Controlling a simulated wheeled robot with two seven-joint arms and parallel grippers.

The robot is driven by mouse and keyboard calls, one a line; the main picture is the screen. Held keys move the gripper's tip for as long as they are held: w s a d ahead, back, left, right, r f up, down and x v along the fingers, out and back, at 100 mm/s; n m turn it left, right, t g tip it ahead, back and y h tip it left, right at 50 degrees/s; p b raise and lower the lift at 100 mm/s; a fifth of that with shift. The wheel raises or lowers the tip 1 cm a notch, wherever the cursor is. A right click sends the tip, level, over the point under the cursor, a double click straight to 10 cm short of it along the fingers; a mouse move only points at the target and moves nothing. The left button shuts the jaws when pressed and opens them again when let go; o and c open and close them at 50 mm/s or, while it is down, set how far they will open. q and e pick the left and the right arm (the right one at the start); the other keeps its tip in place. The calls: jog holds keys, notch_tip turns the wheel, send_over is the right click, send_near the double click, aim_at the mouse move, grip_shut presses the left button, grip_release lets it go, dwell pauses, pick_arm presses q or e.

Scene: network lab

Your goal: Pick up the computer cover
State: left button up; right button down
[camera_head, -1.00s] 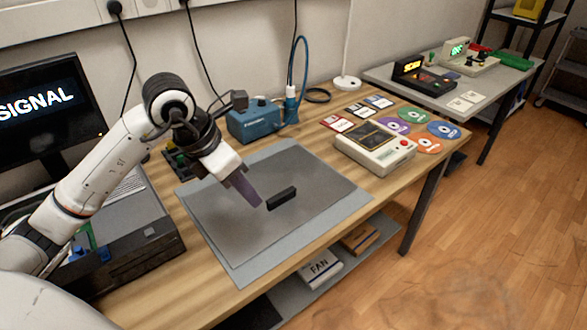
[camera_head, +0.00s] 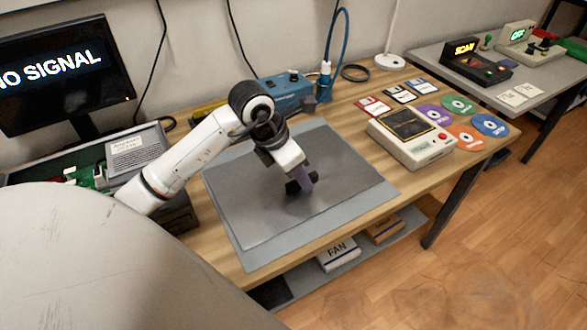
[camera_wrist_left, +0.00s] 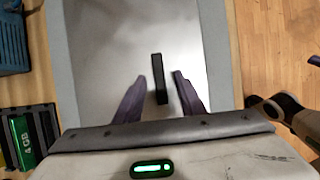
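The computer cover (camera_head: 260,218) is a flat grey metal panel lying on a lighter grey mat (camera_head: 250,256) on the wooden table. A black bar handle (camera_head: 290,187) stands at its middle, partly hidden by my gripper in the head view. My left gripper (camera_head: 304,187) is low over the cover at the handle. In the left wrist view my left gripper (camera_wrist_left: 159,84) is open, its two purple fingers on either side of the handle (camera_wrist_left: 158,72), with gaps showing on both sides.
The computer case (camera_head: 105,175) with a green board stands at the left by the monitor (camera_head: 62,75). A blue box (camera_head: 287,92) is behind the cover. A cream console (camera_head: 410,140), floppy disks and discs lie to the right. Boxes sit on the lower shelf.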

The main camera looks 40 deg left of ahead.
pick_arm(q)
jog(key=shift+w+f, duration=0.1)
jog(key=shift+f, duration=0.3)
jog(key=shift+r, duration=0.1)
grip_shut()
